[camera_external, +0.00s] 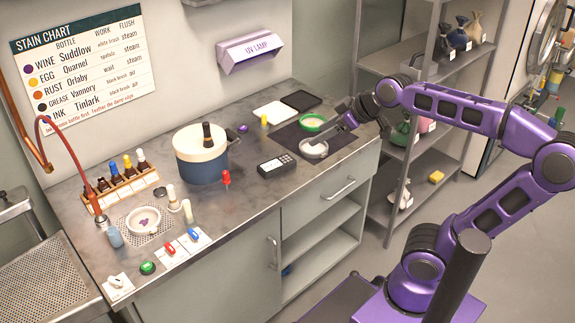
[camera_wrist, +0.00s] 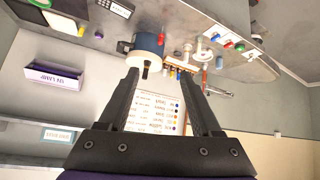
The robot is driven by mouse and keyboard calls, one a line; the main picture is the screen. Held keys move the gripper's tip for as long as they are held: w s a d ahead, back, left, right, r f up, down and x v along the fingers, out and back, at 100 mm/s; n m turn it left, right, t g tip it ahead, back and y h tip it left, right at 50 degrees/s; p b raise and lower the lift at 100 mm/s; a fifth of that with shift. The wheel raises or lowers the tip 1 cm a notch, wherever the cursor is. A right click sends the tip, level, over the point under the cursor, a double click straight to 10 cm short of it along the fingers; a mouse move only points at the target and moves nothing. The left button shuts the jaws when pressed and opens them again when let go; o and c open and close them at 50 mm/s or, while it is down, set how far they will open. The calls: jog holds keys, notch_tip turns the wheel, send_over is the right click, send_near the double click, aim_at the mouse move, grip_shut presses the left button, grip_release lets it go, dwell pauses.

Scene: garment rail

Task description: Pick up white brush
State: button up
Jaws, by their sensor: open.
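Two pale upright pieces stand on the counter in the external view, one (camera_external: 171,198) behind the other (camera_external: 187,212), between the white dish and the red-capped dropper. One may be the white brush, but I cannot tell which. Small pale shapes (camera_wrist: 201,50) show near there in the wrist view, too small to identify. My gripper (camera_external: 340,130) is above the right end of the counter, near a grey-white bowl (camera_external: 314,149) and well right of the pale pieces. In the wrist view my gripper (camera_wrist: 162,74) is open, with nothing between its fingers.
A blue and cream pot (camera_external: 201,163) with a dark handle standing in it is between my gripper and the pale pieces. A bottle rack (camera_external: 125,190), a dark keypad box (camera_external: 277,166) and a stain chart (camera_external: 85,62) are also around. The counter's front middle is fairly clear.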

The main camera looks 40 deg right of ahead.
jog(key=w+d+r+n+t+b, duration=0.1)
jog(key=w+d+r+n+t, duration=0.2)
jog(key=w+r, duration=0.55)
jog(key=w+d+r+n+t, duration=0.15)
jog(key=w+r+n, duration=0.3)
jog(key=w, duration=0.65)
jog(key=w+a+r+n+t+h, duration=0.1)
jog(key=w+a+r+n+t, duration=0.15)
jog(key=r, duration=0.45)
jog(key=w+a+r+n+t, duration=0.2)
jog(key=w+r+n+t, duration=0.1)
jog(key=r, duration=0.3)
jog(key=w+a+f+m, duration=0.1)
jog(key=w+a+f, duration=0.2)
jog(key=a+f, duration=0.45)
jog(key=m+g+y+p, duration=0.2)
jog(key=m+g+y, duration=0.4)
jog(key=m+g, duration=0.1)
send_near(172, 197)
jog(key=d+r, duration=0.6)
jog(key=r, duration=0.2)
notch_tip(172, 197, down, 5)
jog(key=s+a+m+g+y, duration=0.1)
jog(key=a+m, duration=0.1)
jog(key=x, duration=1.1)
jog(key=shift+s+a, duration=0.15)
jog(key=shift+a, duration=0.05)
jog(key=shift+x, duration=3.1)
